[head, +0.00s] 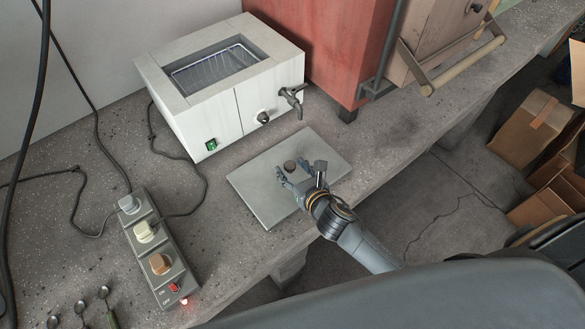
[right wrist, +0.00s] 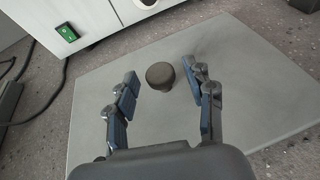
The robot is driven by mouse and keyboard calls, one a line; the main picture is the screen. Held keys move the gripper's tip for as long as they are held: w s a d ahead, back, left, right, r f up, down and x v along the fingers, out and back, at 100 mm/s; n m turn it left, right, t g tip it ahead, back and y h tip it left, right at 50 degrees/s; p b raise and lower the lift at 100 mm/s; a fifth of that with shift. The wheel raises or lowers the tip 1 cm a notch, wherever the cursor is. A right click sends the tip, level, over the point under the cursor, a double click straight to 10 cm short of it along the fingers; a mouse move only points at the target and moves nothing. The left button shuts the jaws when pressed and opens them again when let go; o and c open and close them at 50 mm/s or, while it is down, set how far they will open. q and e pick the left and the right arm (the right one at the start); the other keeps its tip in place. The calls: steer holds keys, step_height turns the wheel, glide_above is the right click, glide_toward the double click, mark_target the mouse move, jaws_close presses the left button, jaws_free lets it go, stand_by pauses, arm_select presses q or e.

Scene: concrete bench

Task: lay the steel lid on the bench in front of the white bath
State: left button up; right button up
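The steel lid (head: 255,187), a flat grey rectangular plate, lies on the bench in front of the white bath (head: 207,105). Its dark round knob (head: 290,166) stands up near its middle; it also shows in the right wrist view (right wrist: 160,78). The bath's top is open, with a wire basket inside. My right gripper (head: 299,177) is over the lid, its fingers spread. In the right wrist view the knob sits between the fingertips, with visible gaps on both sides. My left gripper is not in view.
A power strip (head: 157,262) with plugs and cables lies left of the lid. Several spoons (head: 106,305) lie at the bottom left. A red cabinet (head: 330,45) stands right of the bath. The bench's front edge is close to the lid; cardboard boxes (head: 530,130) lie beyond.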

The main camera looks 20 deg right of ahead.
steer(key=shift+r, duration=0.1)
steer(key=shift+s+r, duration=0.1)
steer(key=v, duration=1.2)
